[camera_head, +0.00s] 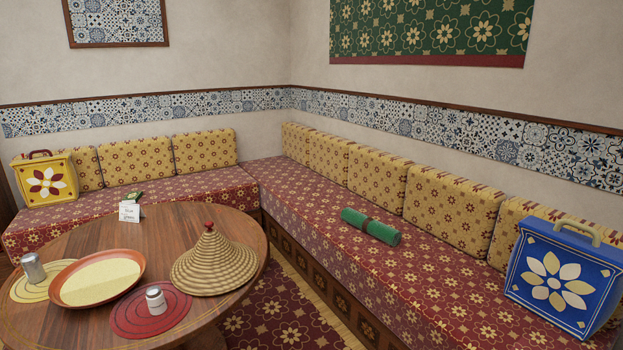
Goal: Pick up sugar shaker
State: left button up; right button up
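A round wooden table (205,226) stands at the lower left. A small white shaker with a grey metal top (156,301) stands upright on a red round mat (128,318) near the table's front. It looks like the sugar shaker, though no label is readable. A plain grey metal container (33,269), possibly another shaker, stands on a yellow round mat (28,291) at the table's left. Neither of my grippers is in view.
A shallow tray with an orange rim (139,255) lies between the two small containers. A woven cone-shaped cover (210,262) sits to the right. A small white card (129,211) stands at the back. Cushioned benches (290,193) line the corner, holding a green roll (370,225), a blue box (560,277) and a yellow box (46,181).

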aim_at(32, 267)
jog(key=u, duration=1.55)
jog(key=i+j+z, duration=0.1)
jog(key=z, duration=0.35)
jog(key=j+z, duration=0.1)
jog(key=z, duration=0.35)
jog(key=i+j+z, duration=0.15)
jog(key=j, duration=0.15)
jog(key=j+z, duration=0.2)
jog(key=j, duration=0.15)
jog(key=i+j+z, duration=0.15)
jog(key=j, duration=0.2)
